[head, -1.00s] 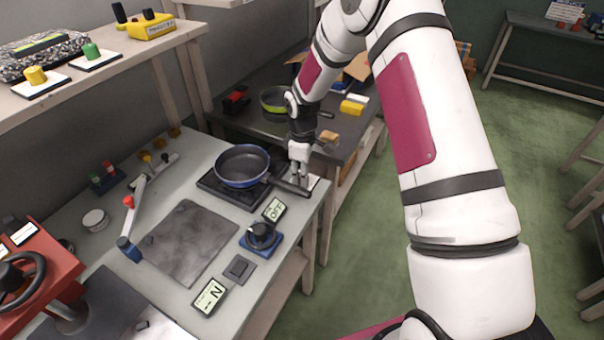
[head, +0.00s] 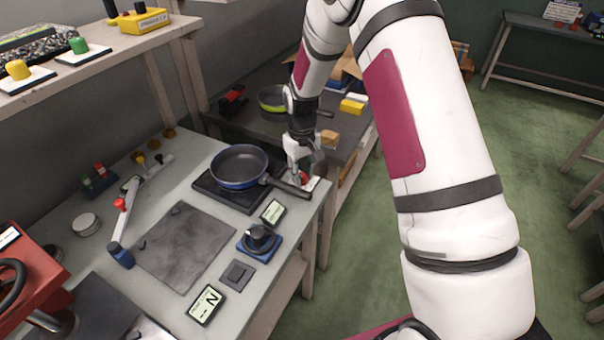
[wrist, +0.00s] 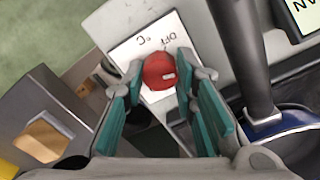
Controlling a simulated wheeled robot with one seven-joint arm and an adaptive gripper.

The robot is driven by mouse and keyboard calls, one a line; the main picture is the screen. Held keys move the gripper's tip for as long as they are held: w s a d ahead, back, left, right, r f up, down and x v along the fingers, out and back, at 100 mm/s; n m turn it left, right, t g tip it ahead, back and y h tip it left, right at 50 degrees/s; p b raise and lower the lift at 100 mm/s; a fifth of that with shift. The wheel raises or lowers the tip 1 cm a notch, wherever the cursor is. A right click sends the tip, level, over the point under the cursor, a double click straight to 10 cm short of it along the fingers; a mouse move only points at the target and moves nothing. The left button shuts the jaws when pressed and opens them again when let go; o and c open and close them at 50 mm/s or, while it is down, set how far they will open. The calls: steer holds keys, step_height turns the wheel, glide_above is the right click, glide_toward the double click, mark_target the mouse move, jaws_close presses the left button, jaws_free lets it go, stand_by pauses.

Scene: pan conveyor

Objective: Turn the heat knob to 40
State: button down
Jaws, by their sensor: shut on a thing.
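The red heat knob (wrist: 159,72) sits on a white plate (wrist: 128,48) marked "OFF" and "°C", with a pale mark on its top. In the wrist view my gripper (wrist: 162,76) has its teal-padded fingers on either side of the knob, closed on it. In the head view the knob (head: 304,177) shows just under my gripper (head: 302,172), at the table's right edge. The display (head: 273,212) near the burner is too small to read for certain.
A blue-rimmed pan (head: 239,166) stands on the black burner (head: 222,194), its handle reaching close beside my gripper. A black knob on a blue base (head: 259,240) and a second display (head: 205,304) lie nearer.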

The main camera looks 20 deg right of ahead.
mark_target(302, 175)
stand_by(0.3)
steer(key=c, duration=1.3)
jaws_free()
steer(key=shift+r, duration=0.1)
step_height(302, 175, up, 12)
steer(key=shift+a, duration=0.1)
